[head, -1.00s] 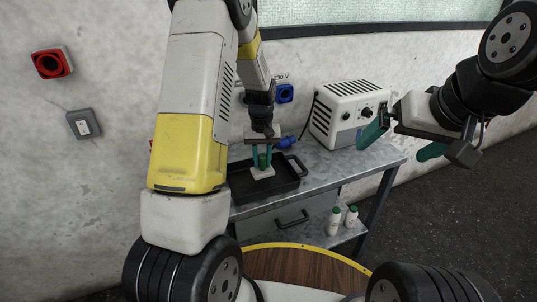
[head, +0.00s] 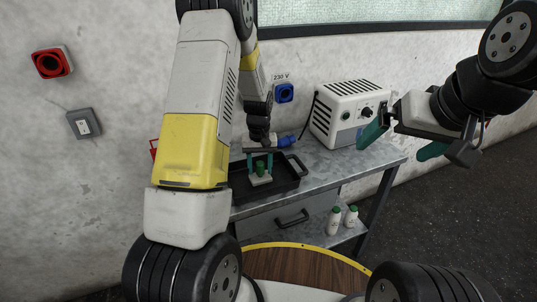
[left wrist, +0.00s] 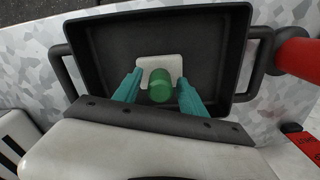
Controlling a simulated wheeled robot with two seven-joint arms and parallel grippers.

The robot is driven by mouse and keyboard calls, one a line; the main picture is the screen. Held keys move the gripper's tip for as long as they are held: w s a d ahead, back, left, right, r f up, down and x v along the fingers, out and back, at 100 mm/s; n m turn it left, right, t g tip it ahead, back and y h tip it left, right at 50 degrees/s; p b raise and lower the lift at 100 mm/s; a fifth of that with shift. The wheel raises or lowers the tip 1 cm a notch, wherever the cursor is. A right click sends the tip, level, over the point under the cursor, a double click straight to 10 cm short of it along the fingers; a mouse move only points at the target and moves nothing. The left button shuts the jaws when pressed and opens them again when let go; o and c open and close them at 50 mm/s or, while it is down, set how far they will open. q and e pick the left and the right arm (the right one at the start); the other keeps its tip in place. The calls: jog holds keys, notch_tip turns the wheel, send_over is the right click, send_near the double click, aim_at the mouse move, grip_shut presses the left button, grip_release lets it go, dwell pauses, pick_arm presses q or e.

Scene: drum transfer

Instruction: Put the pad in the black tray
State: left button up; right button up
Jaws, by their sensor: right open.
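The pad (head: 261,180) is a pale, flat square with a green knob on top. It sits upright inside the black tray (head: 290,184) on the bench. In the left wrist view the pad (left wrist: 151,64) appears to lie flat on the tray's floor (left wrist: 205,45). My left gripper (head: 260,171) is just above the pad. Its teal fingers stand on either side of the green knob, with a gap on each side. My right gripper (head: 402,144) is open and empty, in the air to the right, away from the tray.
A white appliance box (head: 348,113) with black knobs stands on the grey metal bench (head: 335,170) behind the tray. A blue plug (head: 286,141) is close to my left gripper. Two white bottles (head: 334,221) stand on the lower shelf. A red object (left wrist: 299,60) lies beside the tray.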

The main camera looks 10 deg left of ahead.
pick_arm(q)
notch_tip(320, 180, up, 12)
jog(key=s+r+t+h, duration=0.1)
jog(key=s+r+t, duration=0.1)
jog(key=s+r, duration=0.5)
jog(key=s+d+r+m+t, duration=0.1)
jog(key=s+r+t, duration=0.1)
jog(key=s+r, duration=0.4)
jog(key=s+d+r+m+t+h, duration=0.1)
jog(key=s+r, duration=0.4)
jog(key=s, duration=0.7)
jog(key=shift+s+d+r+m+t, duration=0.15)
jog(key=shift+d+r+m+t, duration=0.25)
jog(key=shift+m+t, duration=0.25)
